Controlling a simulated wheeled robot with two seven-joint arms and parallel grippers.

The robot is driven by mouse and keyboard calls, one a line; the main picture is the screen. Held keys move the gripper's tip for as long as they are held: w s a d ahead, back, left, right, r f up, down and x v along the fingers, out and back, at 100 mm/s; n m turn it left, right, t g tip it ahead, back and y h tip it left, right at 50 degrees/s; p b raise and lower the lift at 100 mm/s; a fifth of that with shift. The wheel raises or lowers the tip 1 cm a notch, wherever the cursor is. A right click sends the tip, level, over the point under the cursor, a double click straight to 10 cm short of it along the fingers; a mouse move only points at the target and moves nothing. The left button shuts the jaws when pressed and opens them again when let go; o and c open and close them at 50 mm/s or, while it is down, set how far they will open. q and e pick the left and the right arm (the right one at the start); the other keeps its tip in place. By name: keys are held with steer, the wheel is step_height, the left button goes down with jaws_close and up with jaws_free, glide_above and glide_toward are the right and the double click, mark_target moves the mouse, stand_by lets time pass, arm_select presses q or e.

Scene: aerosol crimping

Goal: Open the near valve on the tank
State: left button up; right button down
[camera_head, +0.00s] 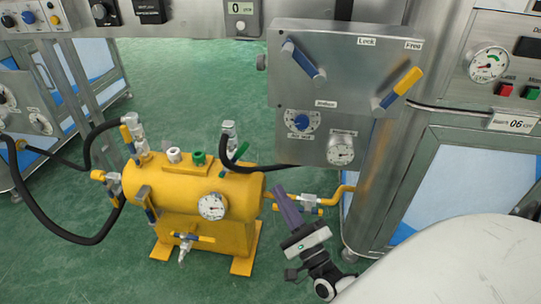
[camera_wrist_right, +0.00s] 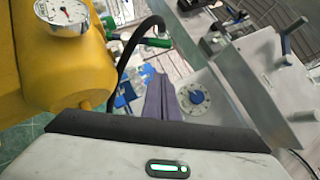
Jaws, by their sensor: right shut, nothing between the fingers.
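The yellow tank (camera_head: 235,190) stands on the floor, left of centre, with a round gauge (camera_head: 212,206) on its near side. Another fitting (camera_head: 310,200) joins the pipe at the tank's right end. My right gripper (camera_head: 279,190) is shut and empty, its purple fingers in front of the tank's right end. In the right wrist view the closed fingers (camera_wrist_right: 160,78) point away from the camera, with the tank (camera_wrist_right: 70,75) to their left. My left gripper is not in view.
Black hoses (camera_head: 90,238) loop left of the tank and over its top right. A steel panel (camera_head: 345,85) with blue and yellow levers hangs above right. A steel cabinet (camera_head: 405,195) stands at right. Green floor is open behind the tank.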

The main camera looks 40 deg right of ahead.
mark_target(237, 155)
arm_select(q)
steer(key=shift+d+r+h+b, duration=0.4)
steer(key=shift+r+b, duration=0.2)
steer(key=shift+b, duration=0.15)
arm_select(e)
steer(key=w+a+r, duration=0.1)
steer(key=w+r, duration=0.4)
steer(key=w, duration=0.5)
steer(key=shift+r, duration=0.2)
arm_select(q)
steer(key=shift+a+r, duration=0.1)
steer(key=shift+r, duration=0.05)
